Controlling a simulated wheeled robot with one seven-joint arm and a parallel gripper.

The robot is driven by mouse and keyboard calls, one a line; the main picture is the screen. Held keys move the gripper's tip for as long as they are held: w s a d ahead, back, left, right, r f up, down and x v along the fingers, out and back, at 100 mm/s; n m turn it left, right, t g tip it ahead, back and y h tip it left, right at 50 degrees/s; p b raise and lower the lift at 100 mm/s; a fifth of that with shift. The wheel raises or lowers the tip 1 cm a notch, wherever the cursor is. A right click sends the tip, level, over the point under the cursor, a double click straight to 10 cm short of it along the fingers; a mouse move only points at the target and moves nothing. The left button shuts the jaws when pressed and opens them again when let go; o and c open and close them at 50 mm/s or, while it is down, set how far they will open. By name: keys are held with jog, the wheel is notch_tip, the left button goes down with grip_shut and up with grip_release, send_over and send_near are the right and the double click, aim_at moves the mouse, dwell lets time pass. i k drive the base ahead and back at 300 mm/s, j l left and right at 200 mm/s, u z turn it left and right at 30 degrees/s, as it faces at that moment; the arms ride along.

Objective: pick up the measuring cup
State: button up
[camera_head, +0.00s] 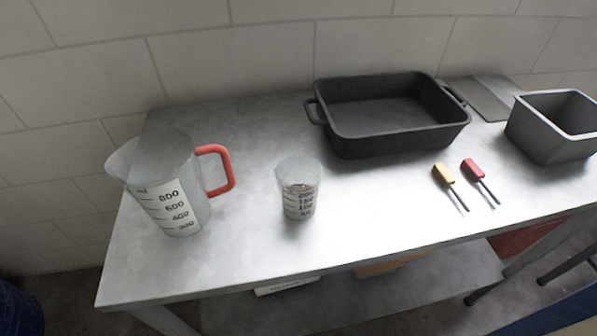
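Two clear measuring vessels with printed scales stand upright on the metal table (250,250). The larger one is a measuring jug (165,190) with a red handle on its right side, near the table's left end. The smaller one is a handleless measuring cup (298,188) to the right of the jug, apart from it, near the middle of the table. I cannot tell for sure what is inside either. My gripper is not in view.
A black roasting pan (392,135) stands at the back, and a grey bin (550,140) at the right. A tiled wall (270,60) runs behind. The table front is clear.

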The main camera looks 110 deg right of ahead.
aim_at(300, 203)
jog(key=k+z, duration=0.45)
jog(key=k+l+z, duration=0.15)
jog(key=k+z, duration=0.35)
jog(key=z, duration=0.25)
